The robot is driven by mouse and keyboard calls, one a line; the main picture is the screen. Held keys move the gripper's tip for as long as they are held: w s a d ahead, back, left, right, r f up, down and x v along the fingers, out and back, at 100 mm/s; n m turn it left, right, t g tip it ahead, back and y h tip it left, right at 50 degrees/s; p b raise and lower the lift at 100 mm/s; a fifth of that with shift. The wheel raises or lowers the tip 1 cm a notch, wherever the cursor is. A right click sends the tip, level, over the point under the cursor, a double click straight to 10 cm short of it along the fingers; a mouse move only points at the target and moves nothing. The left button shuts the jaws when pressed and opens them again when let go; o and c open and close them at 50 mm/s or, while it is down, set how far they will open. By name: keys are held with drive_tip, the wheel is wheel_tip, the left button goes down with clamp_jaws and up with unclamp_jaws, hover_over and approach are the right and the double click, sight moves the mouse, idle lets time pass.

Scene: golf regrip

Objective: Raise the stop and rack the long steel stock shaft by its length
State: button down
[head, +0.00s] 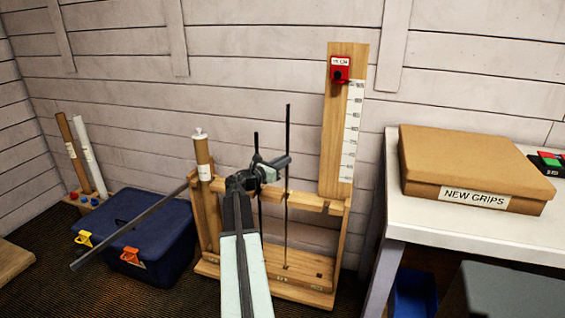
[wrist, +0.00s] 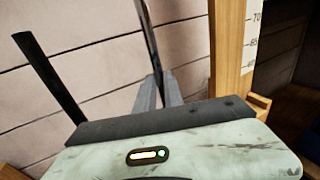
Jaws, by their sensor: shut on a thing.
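My gripper (head: 287,160) is shut on a tall dark upright shaft (head: 288,125), which also rises from between the fingers in the wrist view (wrist: 145,20). I cannot tell whether it is steel. Its lower end is at the base board of the wooden rack (head: 341,208). A second, shorter dark shaft (head: 256,141) stands just left of it, and shows at the left in the wrist view (wrist: 48,80). The red stop (head: 339,69) is high on the upright board (head: 332,130), beside the white scale (head: 352,130). The stop is outside the wrist view.
A long grey rod (head: 130,226) slants over the blue bin (head: 150,215), left of the rack. A capped brown tube (head: 203,160) stands at the rack's left end. The white table (head: 460,215) at right holds the NEW GRIPS box (head: 470,165).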

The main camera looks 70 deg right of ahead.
idle(0.3)
drive_tip(key=c, duration=1.4)
unclamp_jaws()
drive_tip(key=shift+o, duration=0.2)
drive_tip(key=v, duration=0.7)
drive_tip(key=shift+w+a, duration=0.15)
drive_tip(key=shift+a, duration=0.25)
